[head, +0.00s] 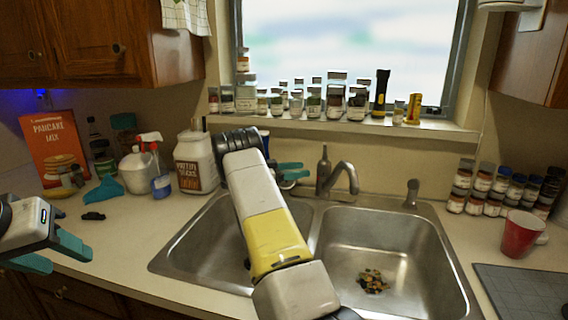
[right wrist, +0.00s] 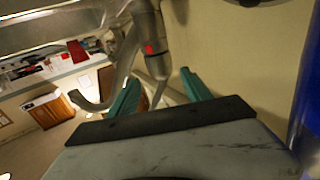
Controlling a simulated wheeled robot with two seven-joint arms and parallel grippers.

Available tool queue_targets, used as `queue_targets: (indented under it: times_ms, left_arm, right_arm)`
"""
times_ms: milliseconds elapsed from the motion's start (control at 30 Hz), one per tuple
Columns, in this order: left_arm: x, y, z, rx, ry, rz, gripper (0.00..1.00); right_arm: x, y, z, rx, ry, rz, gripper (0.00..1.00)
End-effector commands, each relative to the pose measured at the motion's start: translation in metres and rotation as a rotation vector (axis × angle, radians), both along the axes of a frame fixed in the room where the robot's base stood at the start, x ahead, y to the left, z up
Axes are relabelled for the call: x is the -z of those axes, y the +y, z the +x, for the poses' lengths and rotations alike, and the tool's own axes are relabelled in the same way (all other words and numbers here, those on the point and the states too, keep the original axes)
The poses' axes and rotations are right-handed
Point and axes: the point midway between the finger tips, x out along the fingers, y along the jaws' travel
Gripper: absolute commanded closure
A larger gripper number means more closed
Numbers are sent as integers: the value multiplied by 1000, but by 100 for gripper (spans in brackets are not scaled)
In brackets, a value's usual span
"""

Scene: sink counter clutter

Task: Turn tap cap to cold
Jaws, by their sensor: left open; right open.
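The metal tap (head: 342,177) stands at the back of the double sink, with its spout curving to the right. Its cap with the handle (head: 323,166) points up. In the right wrist view the tap's cap (right wrist: 152,55) carries a red mark, and a thin handle (right wrist: 160,93) reaches down from it between the fingers. My right gripper (head: 303,171) is open just left of the cap; the right wrist view also shows its teal fingers (right wrist: 160,75) apart. I cannot tell whether they touch the handle. My left gripper (head: 76,252) is open and empty over the left counter.
The double sink (head: 318,238) has food scraps (head: 372,281) in its right basin. Jars line the windowsill (head: 350,124). Bottles and a white jug (head: 194,160) stand left, with a red cup (head: 521,234) and spice jars right. My right arm spans the left basin.

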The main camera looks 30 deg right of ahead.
Motion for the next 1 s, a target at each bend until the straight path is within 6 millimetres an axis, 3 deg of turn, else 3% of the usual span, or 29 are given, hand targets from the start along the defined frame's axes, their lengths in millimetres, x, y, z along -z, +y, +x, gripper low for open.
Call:
queue_targets:
  times_ms: [167, 600, 933, 1000]
  left_arm:
    - [0, 0, 0, 0, -1, 0, 53]
    - [0, 0, 0, 0, -1, 0, 53]
    - [0, 0, 0, 0, 0, 0, 53]
    - [0, 0, 0, 0, -1, 0, 53]
  right_arm:
    - [5, -10, -7, 28, 12, -5, 43]
    - [4, -69, -20, 24, 11, -5, 43]
    - [4, -75, -21, 22, 10, -4, 43]
    - [4, -75, -21, 22, 10, -5, 53]
